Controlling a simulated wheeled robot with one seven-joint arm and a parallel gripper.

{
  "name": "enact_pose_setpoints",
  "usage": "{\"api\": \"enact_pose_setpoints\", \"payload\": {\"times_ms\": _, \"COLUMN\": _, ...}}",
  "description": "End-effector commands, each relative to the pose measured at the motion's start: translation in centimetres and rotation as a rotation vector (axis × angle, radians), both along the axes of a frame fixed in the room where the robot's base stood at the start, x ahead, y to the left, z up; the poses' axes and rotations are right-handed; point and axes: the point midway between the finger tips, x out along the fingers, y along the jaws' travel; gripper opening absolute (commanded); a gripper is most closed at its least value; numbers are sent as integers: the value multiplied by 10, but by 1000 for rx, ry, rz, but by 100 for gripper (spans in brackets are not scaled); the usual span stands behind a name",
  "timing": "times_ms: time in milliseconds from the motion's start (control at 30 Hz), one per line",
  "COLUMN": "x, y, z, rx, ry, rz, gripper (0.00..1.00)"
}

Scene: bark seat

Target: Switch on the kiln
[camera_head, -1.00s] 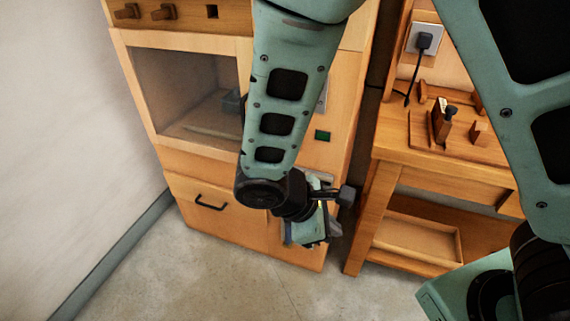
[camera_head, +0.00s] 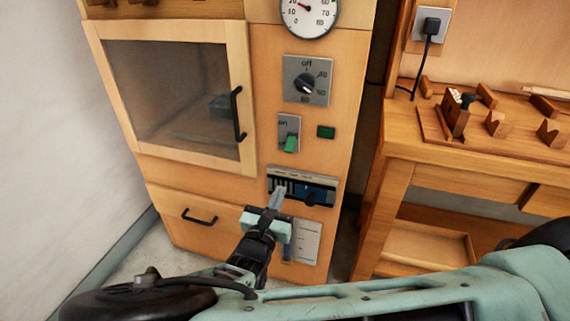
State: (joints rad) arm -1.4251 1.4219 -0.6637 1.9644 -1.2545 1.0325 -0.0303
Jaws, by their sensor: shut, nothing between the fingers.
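The kiln is a wooden cabinet (camera_head: 202,165) with a shut, glazed door (camera_head: 176,92). A grey switch plate (camera_head: 288,122) on its front reads "on" at the top. Its green lever (camera_head: 290,143) sits at the lower end of the plate. A small dark green lamp or button (camera_head: 326,132) is right of it. Above is a black knob (camera_head: 304,83) on a plate marked "off" and numbers. My gripper (camera_head: 277,198) is shut and empty, below the switch, in front of a slider panel (camera_head: 315,187). I cannot tell if it touches the panel.
A round gauge (camera_head: 308,12) tops the front, its red needle at the low side. A pale card or plate (camera_head: 306,241) is low on the cabinet. A wooden bench (camera_head: 400,140) with blocks and a plugged-in cord (camera_head: 431,40) stands at right. A wall is at left.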

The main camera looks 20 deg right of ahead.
Motion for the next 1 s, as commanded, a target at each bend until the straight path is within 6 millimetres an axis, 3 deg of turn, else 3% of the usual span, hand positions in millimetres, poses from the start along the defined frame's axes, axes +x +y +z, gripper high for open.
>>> {"api": "enact_pose_setpoints", "payload": {"times_ms": 533, "x": 10, "y": -4, "z": 2, "rx": -12, "ry": -6, "rz": 9, "gripper": 0}}
{"api": "enact_pose_setpoints", "payload": {"times_ms": 1000, "x": 81, "y": -57, "z": 14, "rx": -12, "ry": -5, "rz": 8, "gripper": 0}}
